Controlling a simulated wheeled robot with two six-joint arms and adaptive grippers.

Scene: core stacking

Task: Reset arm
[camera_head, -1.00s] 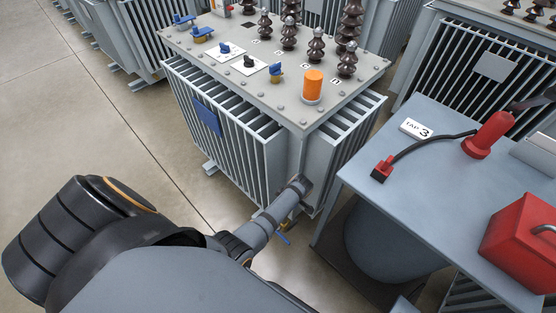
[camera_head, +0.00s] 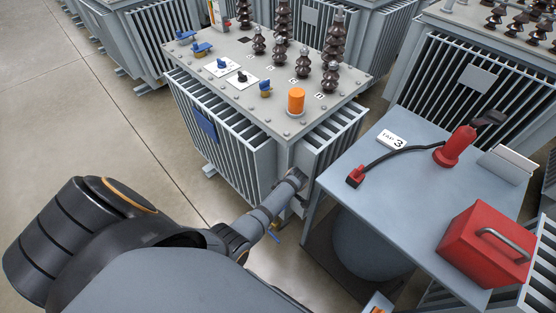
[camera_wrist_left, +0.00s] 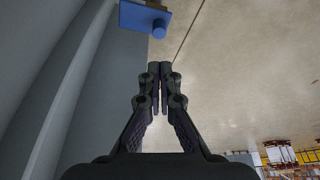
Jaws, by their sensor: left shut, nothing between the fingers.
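My left arm fills the lower left of the head view, its dark links covering the floor there. My left gripper cannot be made out in the head view. In the wrist view its fingers (camera_wrist_left: 160,70) are shut, tips together, with nothing between them. They point up the picture over bare floor. A blue plate with a round knob (camera_wrist_left: 148,18) lies beyond the fingertips, apart from them in the picture. A grey surface runs down the left side of that view. My right gripper is not in view.
A finned grey transformer (camera_head: 228,130) with an orange cap (camera_head: 296,100) stands ahead. To the right, a grey table (camera_head: 385,210) holds a red toolbox (camera_head: 485,242), a red tool (camera_head: 455,147) and a "TAP 3" label (camera_head: 392,140).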

